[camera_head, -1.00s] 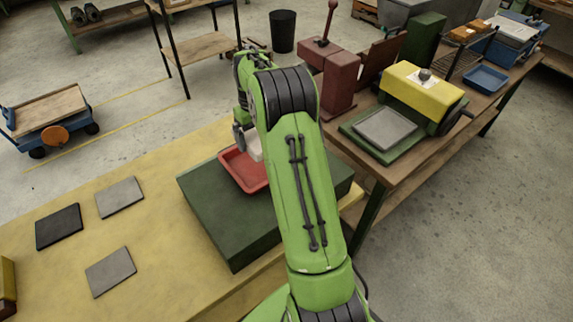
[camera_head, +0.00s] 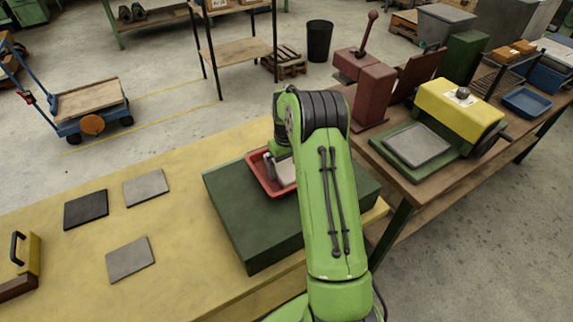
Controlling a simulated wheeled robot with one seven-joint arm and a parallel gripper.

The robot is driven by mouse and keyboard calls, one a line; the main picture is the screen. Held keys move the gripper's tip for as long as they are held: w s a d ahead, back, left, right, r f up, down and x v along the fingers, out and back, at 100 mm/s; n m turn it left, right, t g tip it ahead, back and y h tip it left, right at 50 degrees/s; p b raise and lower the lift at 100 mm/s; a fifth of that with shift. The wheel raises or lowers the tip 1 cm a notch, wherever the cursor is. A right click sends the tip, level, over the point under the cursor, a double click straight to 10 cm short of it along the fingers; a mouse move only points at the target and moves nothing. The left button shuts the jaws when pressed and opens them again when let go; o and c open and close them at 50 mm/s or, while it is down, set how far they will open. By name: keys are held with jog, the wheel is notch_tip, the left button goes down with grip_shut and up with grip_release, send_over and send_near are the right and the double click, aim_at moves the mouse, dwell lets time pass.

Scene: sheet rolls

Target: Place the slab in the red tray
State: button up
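The red tray (camera_head: 258,176) sits on a dark green block (camera_head: 240,222) on the yellow table. A pale grey slab (camera_head: 286,173) shows inside the tray's outline, partly hidden behind my green arm. My gripper (camera_head: 279,154) is right above and against the slab, over the tray. Its fingertips are small and partly hidden, so I cannot tell whether they still grip the slab. I also cannot tell whether the slab rests on the tray floor.
A black plate (camera_head: 86,209) and two grey plates, one behind (camera_head: 145,187) and one in front (camera_head: 130,259), lie on the yellow table. A wooden bench with a yellow press (camera_head: 458,107) stands at right.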

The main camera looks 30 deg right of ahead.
aim_at(286, 165)
jog(key=s+a+r+p, duration=0.1)
jog(key=a+r, duration=0.1)
jog(key=r, duration=0.8)
jog(key=s+a+r+p, duration=0.1)
jog(key=s+a+r, duration=0.15)
jog(key=r, duration=0.65)
jog(key=s+a+r+t, duration=0.2)
jog(key=s+a+r, duration=0.2)
jog(key=s+a, duration=0.3)
jog(key=s+a+r+t, duration=0.2)
jog(key=s+a+r, duration=0.25)
jog(key=s, duration=0.35)
jog(key=s+a+f, duration=0.1)
jog(key=s, duration=0.3)
jog(key=s+a+f+t, duration=0.1)
jog(key=s+a+f, duration=0.1)
jog(key=s, duration=0.3)
jog(key=shift+s+a+f+n+t, duration=0.25)
jog(key=shift+s+a+n+t, duration=0.05)
